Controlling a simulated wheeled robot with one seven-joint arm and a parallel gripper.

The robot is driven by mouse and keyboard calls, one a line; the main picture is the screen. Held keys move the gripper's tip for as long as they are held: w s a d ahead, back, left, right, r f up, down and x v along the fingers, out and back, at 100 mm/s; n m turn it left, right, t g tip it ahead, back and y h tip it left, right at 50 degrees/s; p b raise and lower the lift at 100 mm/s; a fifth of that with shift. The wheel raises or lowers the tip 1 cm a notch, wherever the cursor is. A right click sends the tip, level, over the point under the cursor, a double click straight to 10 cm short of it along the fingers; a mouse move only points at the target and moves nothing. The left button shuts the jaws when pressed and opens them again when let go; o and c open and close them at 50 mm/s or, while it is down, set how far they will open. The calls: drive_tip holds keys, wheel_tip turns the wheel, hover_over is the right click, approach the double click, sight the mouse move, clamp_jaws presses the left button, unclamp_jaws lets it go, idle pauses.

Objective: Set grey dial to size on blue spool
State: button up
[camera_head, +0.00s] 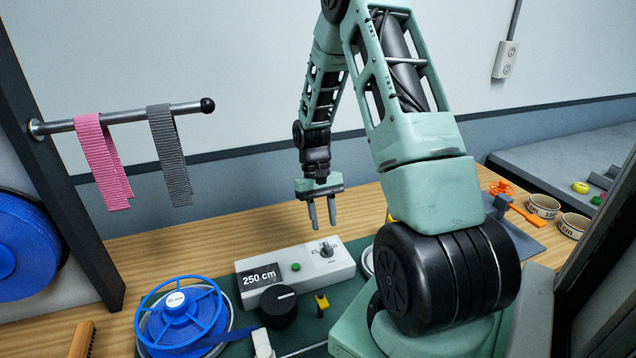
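The blue spool (213,309) lies at the lower left with blue strap on it. Its hub carries a small white label (176,300) with print too small to read surely. A pale box (314,276) stands right of it, with a display (259,276) reading "250 cm". A small grey dial (326,249) sits on the box's right part; its setting is too small to read. My gripper (322,226) hangs fingers down above and behind the grey dial, apart from it. Its two fingers are apart with nothing between them.
A black knob (278,307) with a white mark stands before the box, near a green button (296,267) on it. A yellow-and-black piece (321,304) lies nearby. Pink (102,160) and grey (168,155) straps hang from a rod (135,116). The wooden bench (200,240) behind the box is clear.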

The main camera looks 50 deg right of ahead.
drive_tip(key=b+v, duration=0.1)
drive_tip(key=v, duration=1)
drive_tip(key=shift+r+b, duration=0.2)
drive_tip(key=shift+b, duration=0.15)
drive_tip(key=shift+w, duration=0.1)
drive_tip(key=s+a+n+t+h, duration=0.1)
drive_tip(key=s+a+n+t, duration=0.25)
drive_tip(key=a, duration=1.05)
drive_tip(key=s+a+n+t+h, duration=0.1)
drive_tip(key=s+a+n+t, duration=0.3)
drive_tip(key=a, duration=1.1)
drive_tip(key=s+a+r+n+g, duration=0.2)
drive_tip(key=s+a+n, duration=0.4)
drive_tip(key=s+a, duration=0.4)
drive_tip(key=shift+a+n+g, duration=0.35)
drive_tip(key=shift+a+g, duration=0.5)
drive_tip(key=shift+a, duration=0.25)
drive_tip(key=shift+s, duration=0.1)
